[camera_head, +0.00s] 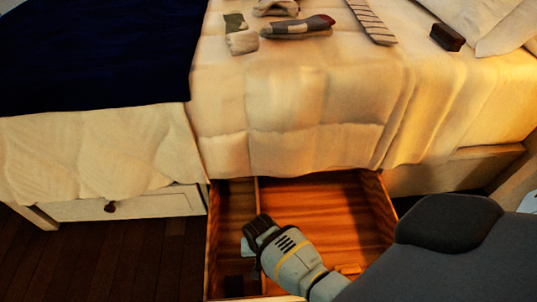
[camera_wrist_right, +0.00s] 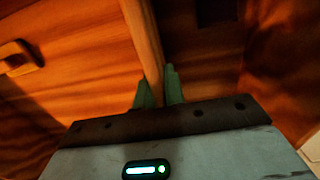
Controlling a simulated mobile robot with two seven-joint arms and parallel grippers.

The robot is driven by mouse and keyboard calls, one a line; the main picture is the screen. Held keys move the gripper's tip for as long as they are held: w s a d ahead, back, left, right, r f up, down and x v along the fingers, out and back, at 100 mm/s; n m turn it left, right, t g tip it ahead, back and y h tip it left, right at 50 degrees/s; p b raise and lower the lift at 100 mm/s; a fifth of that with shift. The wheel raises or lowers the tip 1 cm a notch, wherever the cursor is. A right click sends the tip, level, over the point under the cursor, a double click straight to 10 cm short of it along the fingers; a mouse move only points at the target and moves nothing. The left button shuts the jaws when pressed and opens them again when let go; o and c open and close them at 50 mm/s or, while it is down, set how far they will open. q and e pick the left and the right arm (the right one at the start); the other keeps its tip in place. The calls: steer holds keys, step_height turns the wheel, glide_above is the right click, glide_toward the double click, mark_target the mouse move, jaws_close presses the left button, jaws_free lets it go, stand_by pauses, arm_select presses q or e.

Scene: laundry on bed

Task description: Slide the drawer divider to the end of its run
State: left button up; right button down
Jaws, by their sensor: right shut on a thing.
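The wooden drawer (camera_head: 385,215) stands open beneath the bed. Its thin wooden divider (camera_head: 257,193) runs front to back, left of the drawer's middle, leaving a narrow left compartment and a wide right one. My right gripper (camera_head: 250,240) reaches down into the drawer at the divider and hides its nearer part. In the right wrist view the divider (camera_wrist_right: 142,35) passes between the two greenish fingers of this gripper (camera_wrist_right: 159,88), which are shut on it. My left gripper is not in view.
A small wooden block (camera_head: 350,268) lies in the wide compartment, and a dark item (camera_head: 233,286) is in the narrow one. The bed (camera_head: 300,110) overhangs the drawer's back. Socks (camera_head: 297,28) lie on top. A closed drawer (camera_head: 125,207) is at left.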

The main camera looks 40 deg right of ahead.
steer(key=c, duration=1.5)
jaws_free()
steer(key=shift+r+p, duration=2.3)
steer(key=shift+r, duration=1.6)
